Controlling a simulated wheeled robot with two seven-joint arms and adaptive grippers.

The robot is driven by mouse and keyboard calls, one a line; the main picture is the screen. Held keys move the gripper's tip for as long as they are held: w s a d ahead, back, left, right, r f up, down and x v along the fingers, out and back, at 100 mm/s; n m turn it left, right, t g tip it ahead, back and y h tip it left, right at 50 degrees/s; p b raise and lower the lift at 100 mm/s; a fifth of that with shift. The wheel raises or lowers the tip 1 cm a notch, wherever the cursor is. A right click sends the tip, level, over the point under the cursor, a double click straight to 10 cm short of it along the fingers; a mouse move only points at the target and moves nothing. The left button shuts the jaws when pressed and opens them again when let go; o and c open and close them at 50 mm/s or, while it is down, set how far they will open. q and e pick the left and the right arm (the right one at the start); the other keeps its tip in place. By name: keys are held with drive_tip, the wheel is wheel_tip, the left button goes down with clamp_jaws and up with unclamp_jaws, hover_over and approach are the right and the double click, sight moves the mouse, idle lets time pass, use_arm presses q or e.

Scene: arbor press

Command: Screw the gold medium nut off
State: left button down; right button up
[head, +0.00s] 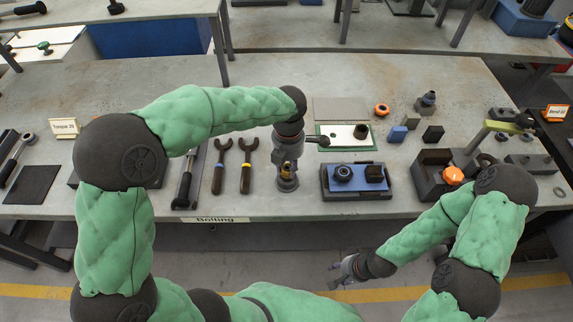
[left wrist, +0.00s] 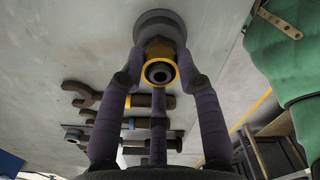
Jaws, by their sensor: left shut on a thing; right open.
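The gold medium nut (left wrist: 160,52) shows in the left wrist view around the dark end of a bolt, which stands from a round grey base. In the head view the gold nut (head: 287,171) is small and partly hidden under my left gripper (head: 287,166). My left gripper, also in the left wrist view (left wrist: 160,78), points down from above with its fingers shut around the nut. My right gripper (head: 336,274) is open and empty, off the table's front edge at the lower middle.
Open-ended wrenches (head: 247,165) lie just left of the bolt. A blue-topped tray (head: 357,189) with dark parts stands to its right. The "Bolting" label (head: 217,220) is on the table's front edge.

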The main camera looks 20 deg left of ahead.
use_arm(q)
drive_tip(key=shift+w+d+r+p, duration=0.15)
drive_tip(key=shift+r+p, duration=0.1)
drive_tip(key=shift+r, duration=0.3)
drive_tip(key=shift+w+a+r+p, duration=0.1)
drive_tip(key=shift+r+p, duration=0.15)
drive_tip(key=shift+r, duration=0.25)
drive_tip(key=shift+d+r, duration=0.15)
drive_tip(key=shift+r, duration=0.05)
drive_tip(key=shift+s+r+p, duration=0.15)
drive_tip(key=shift+r+p, duration=1.3)
drive_tip(key=shift+r, duration=0.1)
drive_tip(key=shift+a+f, duration=0.1)
drive_tip(key=shift+a, duration=0.1)
